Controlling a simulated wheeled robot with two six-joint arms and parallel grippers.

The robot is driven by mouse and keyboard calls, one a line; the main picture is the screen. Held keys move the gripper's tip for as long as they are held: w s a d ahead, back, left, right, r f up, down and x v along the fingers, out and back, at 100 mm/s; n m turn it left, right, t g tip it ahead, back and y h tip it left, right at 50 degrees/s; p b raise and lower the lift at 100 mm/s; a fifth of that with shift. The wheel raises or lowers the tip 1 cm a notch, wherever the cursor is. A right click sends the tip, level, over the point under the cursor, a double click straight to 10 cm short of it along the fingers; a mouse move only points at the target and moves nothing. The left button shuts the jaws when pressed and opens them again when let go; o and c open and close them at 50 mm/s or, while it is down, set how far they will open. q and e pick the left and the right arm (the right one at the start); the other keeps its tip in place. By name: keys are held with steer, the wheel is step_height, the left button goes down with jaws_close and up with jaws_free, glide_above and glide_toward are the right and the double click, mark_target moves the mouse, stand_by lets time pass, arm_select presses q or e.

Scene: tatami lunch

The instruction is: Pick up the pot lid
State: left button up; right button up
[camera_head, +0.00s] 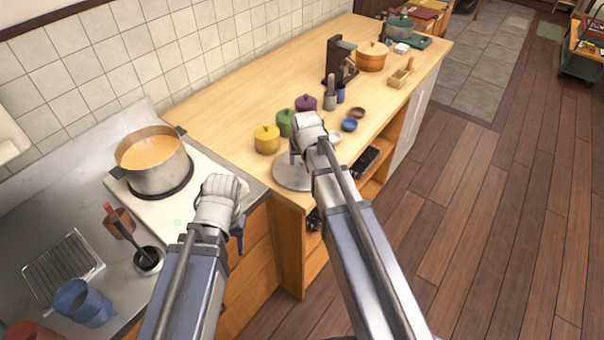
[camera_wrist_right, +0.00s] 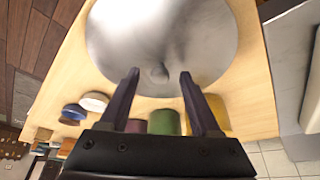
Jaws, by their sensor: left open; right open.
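The pot lid (camera_head: 291,174) is a grey metal disc lying flat on the wooden counter near its front corner, partly hidden by my right arm. In the right wrist view the lid (camera_wrist_right: 160,35) fills the upper middle, with its small round knob (camera_wrist_right: 158,74) near the lower part. My right gripper (camera_wrist_right: 159,77) is open above the lid, and its two fingers stand on either side of the knob without visibly touching it. My left gripper (camera_head: 239,228) is open by the stove's front edge, mostly hidden under its own wrist.
A steel pot (camera_head: 153,165) of orange soup stands on the stove at left. Yellow (camera_head: 267,140), green (camera_head: 285,123) and purple (camera_head: 306,103) lidded jars stand just behind the lid. Small bowls (camera_head: 349,125) lie to the right. A blue mug (camera_head: 84,303) is at lower left.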

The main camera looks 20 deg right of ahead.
steer(key=shift+c, duration=0.2)
jaws_close()
stand_by(0.3)
stand_by(0.3)
